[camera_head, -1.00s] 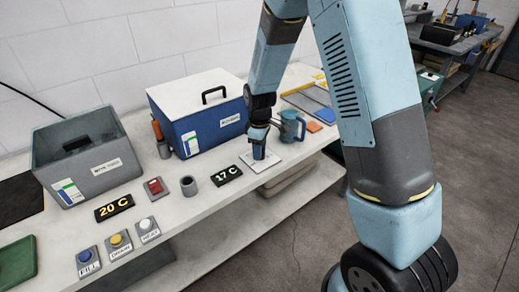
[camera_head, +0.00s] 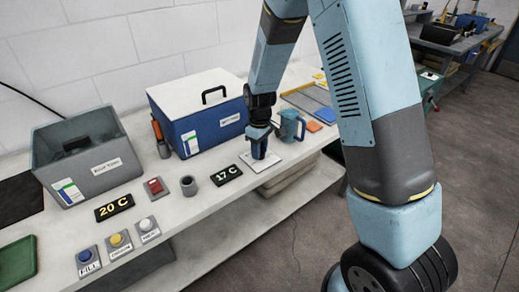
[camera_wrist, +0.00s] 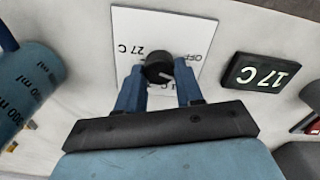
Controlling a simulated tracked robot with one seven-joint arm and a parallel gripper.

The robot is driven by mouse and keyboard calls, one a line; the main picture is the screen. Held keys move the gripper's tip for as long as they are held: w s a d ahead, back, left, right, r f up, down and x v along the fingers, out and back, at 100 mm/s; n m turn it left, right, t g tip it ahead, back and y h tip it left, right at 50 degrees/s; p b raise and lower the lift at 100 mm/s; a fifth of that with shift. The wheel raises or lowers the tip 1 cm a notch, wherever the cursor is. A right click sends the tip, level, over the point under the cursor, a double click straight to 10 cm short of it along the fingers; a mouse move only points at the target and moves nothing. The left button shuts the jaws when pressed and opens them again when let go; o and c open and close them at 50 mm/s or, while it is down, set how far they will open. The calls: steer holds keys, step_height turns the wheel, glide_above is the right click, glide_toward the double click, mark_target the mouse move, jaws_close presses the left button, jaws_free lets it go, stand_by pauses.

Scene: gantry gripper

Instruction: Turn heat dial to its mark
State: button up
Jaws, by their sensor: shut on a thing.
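The heat dial is a round black knob (camera_wrist: 158,67) with a pale pointer line, on a white plate (camera_wrist: 125,28). The plate is printed with "27 C", "OFF" and a partly hidden mark. In the wrist view my gripper (camera_wrist: 160,80) has its two blue fingers on either side of the knob, shut on it. The pointer line is toward the lower right of the knob. In the head view my gripper (camera_head: 259,150) points down onto the white plate (camera_head: 287,157), and the knob is hidden by it.
A black "17 C" display (camera_head: 227,175) stands beside the plate, and a "20 C" display (camera_head: 114,207) is farther left. A blue mug (camera_head: 291,127) is close to my gripper. A blue box (camera_head: 203,130), grey tub (camera_head: 95,170) and several buttons are on the bench.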

steer(key=m, duration=0.4)
steer(key=shift+w+d+m, duration=0.1)
steer(key=shift+w+m, duration=0.05)
steer(key=shift+m, duration=0.15)
steer(key=shift+r+m, duration=0.1)
steer(key=shift+m, duration=1.9)
steer(key=o, duration=1)
step_height(320, 180, up, 14)
steer(key=shift+f, duration=0.2)
